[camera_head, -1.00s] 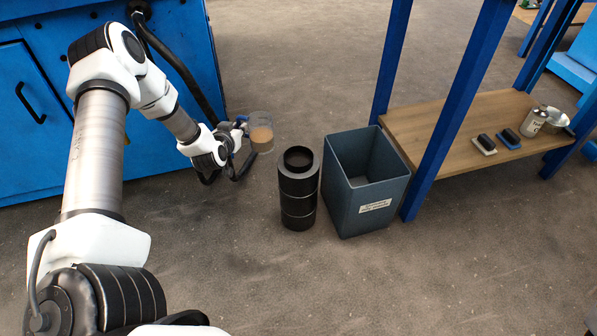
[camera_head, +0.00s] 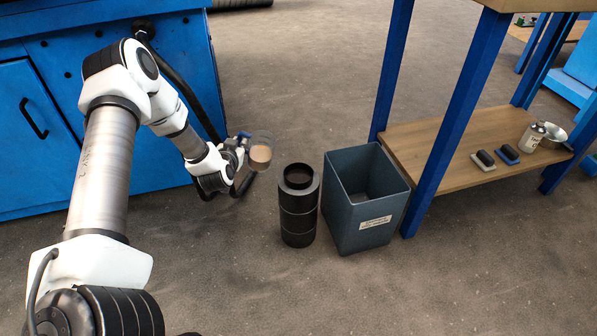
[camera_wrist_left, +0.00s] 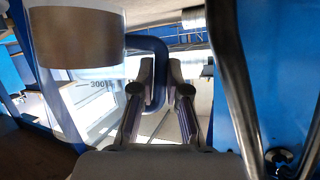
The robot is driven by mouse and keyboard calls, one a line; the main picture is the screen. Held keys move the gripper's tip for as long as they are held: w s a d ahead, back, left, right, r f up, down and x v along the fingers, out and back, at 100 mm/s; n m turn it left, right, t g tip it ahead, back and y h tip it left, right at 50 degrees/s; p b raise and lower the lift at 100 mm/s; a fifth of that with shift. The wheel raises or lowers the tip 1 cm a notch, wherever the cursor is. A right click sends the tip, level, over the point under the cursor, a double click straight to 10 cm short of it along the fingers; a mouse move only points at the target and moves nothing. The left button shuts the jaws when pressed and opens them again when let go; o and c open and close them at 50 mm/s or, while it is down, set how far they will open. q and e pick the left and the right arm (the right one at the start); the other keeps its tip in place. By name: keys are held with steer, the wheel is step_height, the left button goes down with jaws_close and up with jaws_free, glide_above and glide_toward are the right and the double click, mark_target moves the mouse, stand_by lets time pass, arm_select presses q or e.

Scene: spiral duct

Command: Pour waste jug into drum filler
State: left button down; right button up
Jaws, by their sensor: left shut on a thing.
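The waste jug (camera_head: 261,155) is a clear jug with brown liquid in its lower part. My left gripper (camera_head: 241,142) is shut on its blue handle and holds it in the air, left of the drum filler and apart from it in the picture. The left wrist view shows the jug (camera_wrist_left: 75,45) at upper left and the gripper fingers (camera_wrist_left: 160,85) at the handle. The drum filler (camera_head: 298,212) looks like a tall black banded cylinder with a round opening on top, standing upright on the floor. My right gripper is not in view.
A grey-blue bin (camera_head: 365,215) with a label stands close right of the black cylinder. A blue-legged bench with a wooden shelf (camera_head: 450,165) is farther right, holding two brushes, a bottle and a bowl. A blue cabinet (camera_head: 50,130) is behind my arm. The front floor is clear.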

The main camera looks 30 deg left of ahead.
mark_target(251, 138)
arm_select(q)
steer(key=shift+w+d+r+m+t+y+b, duration=0.1)
steer(key=shift+w+d+r+m+y+b, duration=0.1)
steer(key=shift+d+r+m+y+b, duration=0.4)
steer(key=shift+w+d+r+m+t+y+b, duration=0.15)
steer(key=shift+d+r+m+b, duration=0.15)
steer(key=shift+d+m, duration=0.4)
steer(key=shift+w+d+r+m+t+y+b, duration=0.15)
steer(key=shift+d+r+m+y+b, duration=0.3)
steer(key=shift+d, duration=0.45)
steer(key=shift+d+r, duration=0.1)
steer(key=shift+r, duration=0.1)
steer(key=shift+w+d+r+m+y+b, duration=0.15)
steer(key=shift+d+m+y+b, duration=0.2)
steer(key=shift+m+b, duration=0.4)
steer(key=shift+w+d+r+m+y+b, duration=0.15)
steer(key=shift+d+m+y+b, duration=0.15)
steer(key=shift+m+b, duration=0.35)
steer(key=shift+d+r+m+t+y+b, duration=0.1)
steer(key=shift+d+m+t+y+b, duration=0.35)
steer(key=shift+b, duration=1.05)
steer(key=shift+w+d+r+m+t+b, duration=0.25)
steer(key=shift+d+r+m+b, duration=0.45)
steer(key=shift+m, duration=0.3)
stand_by(1.7)
